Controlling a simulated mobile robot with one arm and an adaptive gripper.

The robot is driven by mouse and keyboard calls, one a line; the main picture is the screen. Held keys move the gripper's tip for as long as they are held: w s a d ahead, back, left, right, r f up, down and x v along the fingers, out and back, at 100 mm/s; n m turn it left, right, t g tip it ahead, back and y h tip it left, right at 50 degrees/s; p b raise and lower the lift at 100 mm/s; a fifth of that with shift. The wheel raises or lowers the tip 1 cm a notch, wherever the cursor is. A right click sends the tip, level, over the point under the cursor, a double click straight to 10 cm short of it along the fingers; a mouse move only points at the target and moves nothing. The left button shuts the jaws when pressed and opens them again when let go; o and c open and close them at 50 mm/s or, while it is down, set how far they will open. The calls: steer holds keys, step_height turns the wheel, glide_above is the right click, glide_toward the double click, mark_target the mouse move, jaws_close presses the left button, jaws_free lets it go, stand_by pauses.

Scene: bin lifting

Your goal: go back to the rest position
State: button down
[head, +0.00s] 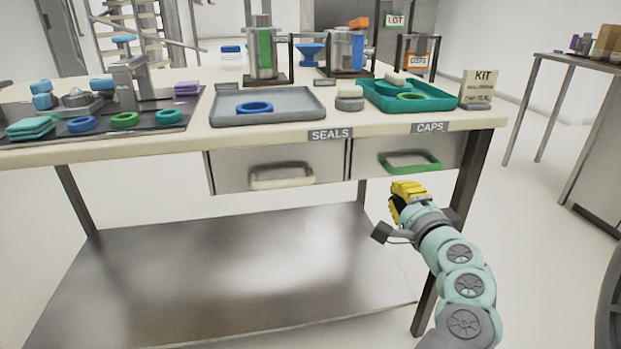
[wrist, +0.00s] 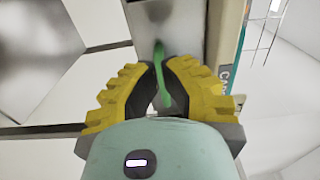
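My gripper (head: 408,190), with yellow fingers, is in front of and a little below the green handle (head: 411,163) of the CAPS drawer (head: 371,158). In the wrist view, the fingers of my gripper (wrist: 161,70) are partly open with a narrow gap, and the green handle (wrist: 159,53) shows beyond and through that gap. The handle looks uncovered in the head view, so nothing appears held. The drawer looks closed.
The SEALS drawer (head: 235,172) with a pale handle is to the left. The bench top (head: 345,125) carries a grey tray (head: 226,117), a teal tray (head: 448,103) and a KIT card (head: 478,86). A lower metal shelf (head: 220,275) lies beneath.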

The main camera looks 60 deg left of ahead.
steer(key=shift+s+d+r, duration=0.1)
steer(key=shift+s+d, duration=0.05)
steer(key=shift+d, duration=0.45)
